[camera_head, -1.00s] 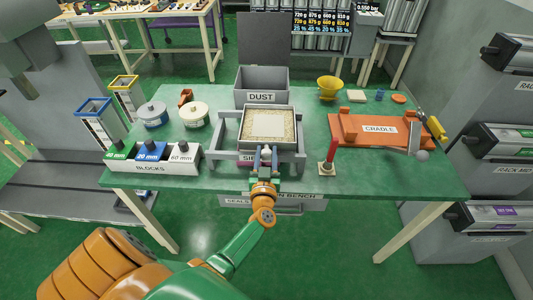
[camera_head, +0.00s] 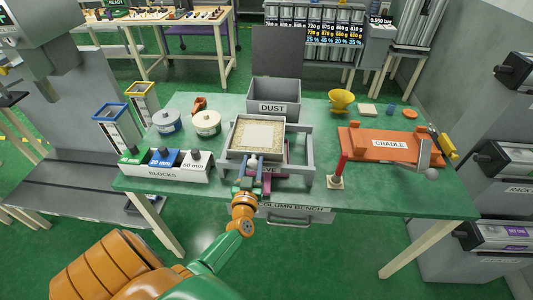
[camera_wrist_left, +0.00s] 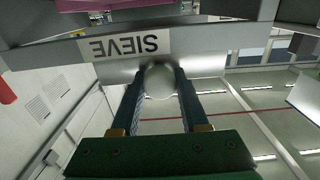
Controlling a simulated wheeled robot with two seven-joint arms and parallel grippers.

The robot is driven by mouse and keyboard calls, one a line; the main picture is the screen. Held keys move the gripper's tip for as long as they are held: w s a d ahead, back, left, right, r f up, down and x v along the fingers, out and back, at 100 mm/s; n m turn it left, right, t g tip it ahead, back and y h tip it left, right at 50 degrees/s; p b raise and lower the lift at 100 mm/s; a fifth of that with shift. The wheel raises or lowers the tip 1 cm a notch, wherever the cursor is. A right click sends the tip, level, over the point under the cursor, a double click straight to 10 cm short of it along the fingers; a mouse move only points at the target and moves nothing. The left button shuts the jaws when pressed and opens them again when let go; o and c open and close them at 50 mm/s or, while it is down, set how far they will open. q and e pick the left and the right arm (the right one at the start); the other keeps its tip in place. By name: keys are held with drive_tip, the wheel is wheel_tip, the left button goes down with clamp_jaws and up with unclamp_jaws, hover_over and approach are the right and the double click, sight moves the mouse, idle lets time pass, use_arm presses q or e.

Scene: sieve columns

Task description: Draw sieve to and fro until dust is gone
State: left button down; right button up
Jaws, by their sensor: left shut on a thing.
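The sieve (camera_head: 236,144) is a shallow grey tray with beige grains and a paler square in the middle. It sits in a grey frame (camera_head: 308,155) on the green bench, nearer the frame's left side. My left gripper (camera_head: 250,164) is at the sieve's front. In the left wrist view its fingers (camera_wrist_left: 159,100) are shut on a round pale knob (camera_wrist_left: 159,82) beside the SIEVE label (camera_wrist_left: 125,45). A magenta thing (camera_head: 277,182) shows under the sieve, partly hidden. Loose dust cannot be made out. My right gripper is not in view.
A grey DUST box (camera_head: 274,107) stands behind the frame. The orange CRADLE (camera_head: 375,143) and a red post (camera_head: 341,165) are at the right. A white BLOCKS holder (camera_head: 165,172) and two round tubs (camera_head: 206,122) are at the left. The bench's front right is clear.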

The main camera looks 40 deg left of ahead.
use_arm(q)
drive_tip(key=shift+c, duration=2.2)
unclamp_jaws()
drive_tip(key=shift+s, duration=0.1)
drive_tip(key=v, duration=0.7)
drive_tip(key=shift+p, duration=0.3)
